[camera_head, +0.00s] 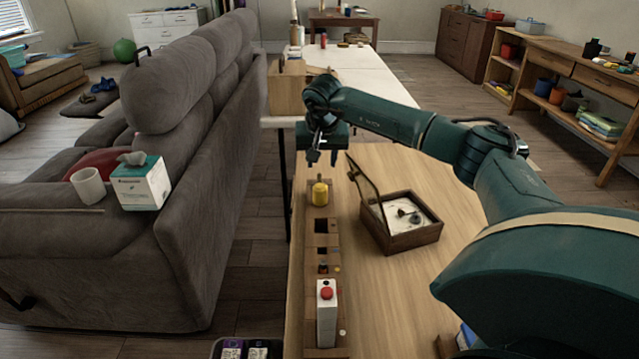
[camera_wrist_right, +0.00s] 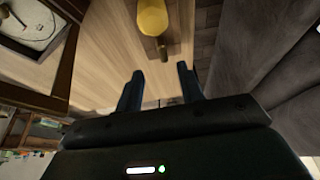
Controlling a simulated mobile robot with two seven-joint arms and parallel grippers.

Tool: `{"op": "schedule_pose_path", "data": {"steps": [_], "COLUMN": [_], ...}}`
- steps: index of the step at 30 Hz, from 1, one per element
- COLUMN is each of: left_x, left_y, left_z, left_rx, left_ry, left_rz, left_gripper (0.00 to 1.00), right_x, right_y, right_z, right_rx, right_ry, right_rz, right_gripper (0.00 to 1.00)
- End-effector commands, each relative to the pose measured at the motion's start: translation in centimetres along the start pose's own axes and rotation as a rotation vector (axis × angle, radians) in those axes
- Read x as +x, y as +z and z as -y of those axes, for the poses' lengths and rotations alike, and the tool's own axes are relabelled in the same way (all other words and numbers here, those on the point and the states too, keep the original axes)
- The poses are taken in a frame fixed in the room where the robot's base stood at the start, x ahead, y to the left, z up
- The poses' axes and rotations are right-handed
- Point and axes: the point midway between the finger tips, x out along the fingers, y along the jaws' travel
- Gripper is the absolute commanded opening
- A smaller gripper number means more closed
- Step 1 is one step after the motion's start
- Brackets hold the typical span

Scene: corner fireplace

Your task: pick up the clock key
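I cannot make out the clock key for certain. A wooden box (camera_head: 402,241) with its lid propped open stands on the wooden table; small dark and pale items (camera_head: 408,215) lie inside, too small to name. My right gripper (camera_head: 322,158) hangs to the left of and behind this box, above the table's far left part. In the right wrist view its two fingers (camera_wrist_right: 160,88) are apart with nothing between them. My left gripper is not in view.
A wooden strip with dark recesses (camera_head: 322,240) runs along the table's left edge, with a white box (camera_head: 326,318) with a red top at its near end. A grey sofa (camera_head: 215,150) stands to the left. The table right of the open box (camera_head: 465,190) is bare.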

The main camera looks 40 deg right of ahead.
Motion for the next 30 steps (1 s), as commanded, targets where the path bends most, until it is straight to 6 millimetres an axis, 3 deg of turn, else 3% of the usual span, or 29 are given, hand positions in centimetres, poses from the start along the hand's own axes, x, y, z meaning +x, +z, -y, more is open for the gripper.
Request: {"op": "schedule_pose_path", "data": {"steps": [18, 27, 30], "left_x": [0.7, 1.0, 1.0], "left_y": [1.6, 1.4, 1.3], "left_z": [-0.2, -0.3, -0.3], "left_rx": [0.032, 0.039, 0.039], "left_ry": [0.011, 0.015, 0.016], "left_rz": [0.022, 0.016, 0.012], "left_gripper": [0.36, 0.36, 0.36], "right_x": [7.3, 7.7, 7.7], "right_y": [-0.2, -0.3, -0.3], "right_z": [0.4, 0.4, 0.4], "right_rx": [0.000, 0.000, 0.000], "right_ry": [-0.001, -0.003, -0.002], "right_rz": [0.002, 0.000, 0.000], "right_gripper": [0.38, 0.38, 0.31]}}
